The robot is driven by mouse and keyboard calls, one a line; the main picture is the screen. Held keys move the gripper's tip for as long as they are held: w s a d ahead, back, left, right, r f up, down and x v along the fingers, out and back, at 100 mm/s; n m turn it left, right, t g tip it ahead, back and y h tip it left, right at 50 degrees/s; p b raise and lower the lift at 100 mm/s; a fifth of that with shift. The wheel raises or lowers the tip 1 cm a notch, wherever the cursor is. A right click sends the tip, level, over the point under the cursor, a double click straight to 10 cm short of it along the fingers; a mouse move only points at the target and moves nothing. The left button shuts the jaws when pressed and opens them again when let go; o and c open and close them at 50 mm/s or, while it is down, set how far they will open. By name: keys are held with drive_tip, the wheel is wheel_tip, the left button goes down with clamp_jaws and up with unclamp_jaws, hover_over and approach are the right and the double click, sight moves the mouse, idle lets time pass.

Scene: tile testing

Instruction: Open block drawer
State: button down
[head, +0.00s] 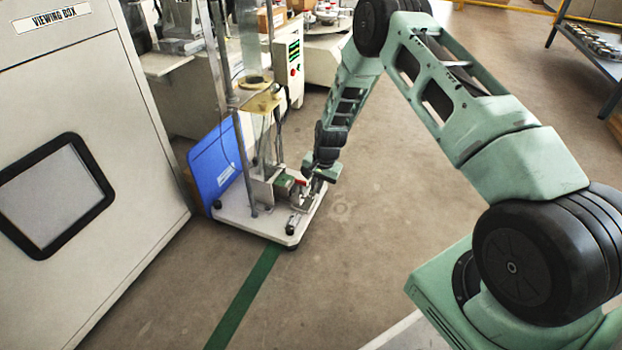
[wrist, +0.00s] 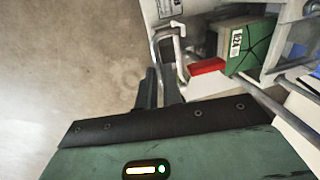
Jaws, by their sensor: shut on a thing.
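A small green block-shaped unit (head: 284,183) stands on the white base plate (head: 240,222) of the test stand; in the wrist view the green unit (wrist: 252,45) bears a white label, with a red part (wrist: 207,67) beside it. A bent metal handle (wrist: 178,45) rises beside the red part. My gripper (head: 308,190) is low at the stand's right side. In the wrist view its dark fingers (wrist: 160,80) are close together at the handle and shut on it. The contact spot is partly hidden, and a drawer gap cannot be made out.
The large viewing box (head: 110,190) stands at the left. A blue panel (head: 216,160) leans behind the stand, whose metal posts (head: 240,130) rise near my gripper. The floor (head: 370,240) to the stand's right and front is clear. A rack (head: 595,45) stands far right.

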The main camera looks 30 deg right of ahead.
drive_tip(key=s+d+p, duration=0.1)
drive_tip(key=s, duration=0.1)
drive_tip(key=s+d+p, duration=0.1)
drive_tip(key=s+d, duration=0.1)
drive_tip(key=shift+s+d+p, duration=0.1)
drive_tip(key=shift+d+p, duration=0.05)
drive_tip(key=shift+p, duration=0.2)
drive_tip(key=c, duration=1.5)
unclamp_jaws()
drive_tip(key=shift+c, duration=0.2)
wheel_tip(320, 180, up, 17)
drive_tip(key=s+d+p, duration=0.2)
drive_tip(key=p, duration=0.6)
drive_tip(key=shift+s, duration=0.2)
